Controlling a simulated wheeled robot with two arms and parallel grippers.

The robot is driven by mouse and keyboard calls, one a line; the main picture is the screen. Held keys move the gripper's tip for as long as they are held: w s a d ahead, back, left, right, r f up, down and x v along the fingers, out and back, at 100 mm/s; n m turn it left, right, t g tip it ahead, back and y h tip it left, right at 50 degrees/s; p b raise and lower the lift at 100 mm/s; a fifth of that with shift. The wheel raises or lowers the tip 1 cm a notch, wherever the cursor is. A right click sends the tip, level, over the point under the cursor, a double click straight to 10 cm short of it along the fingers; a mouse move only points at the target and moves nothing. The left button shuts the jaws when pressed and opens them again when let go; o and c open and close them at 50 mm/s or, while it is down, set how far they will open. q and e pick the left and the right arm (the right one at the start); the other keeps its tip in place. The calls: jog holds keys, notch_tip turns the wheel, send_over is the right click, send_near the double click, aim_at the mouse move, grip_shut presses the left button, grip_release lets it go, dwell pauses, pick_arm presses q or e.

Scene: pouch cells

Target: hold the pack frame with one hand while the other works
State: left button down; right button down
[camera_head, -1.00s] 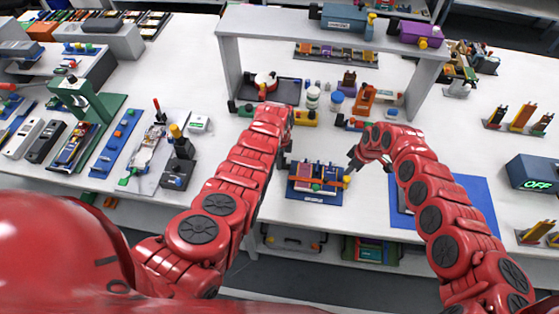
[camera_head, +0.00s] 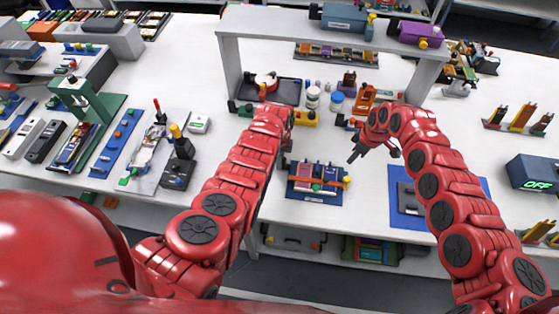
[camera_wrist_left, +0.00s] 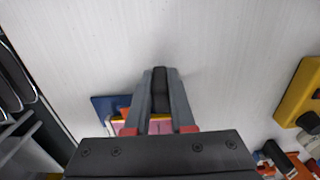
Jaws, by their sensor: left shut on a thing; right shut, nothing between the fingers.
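The pack frame (camera_head: 318,198) is a small dark blue base with upright coloured pieces and an orange-red bar across it, at the table's front middle.
A blue mat (camera_head: 470,188) with a grey piece lies to the right, partly behind my right arm. A grey gantry shelf (camera_head: 330,31) spans the back, with jars (camera_head: 337,102) and small parts below it. White table shows between frame and mat.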

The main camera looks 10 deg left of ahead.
pick_arm(q)
jog(key=c, duration=0.7)
grip_release()
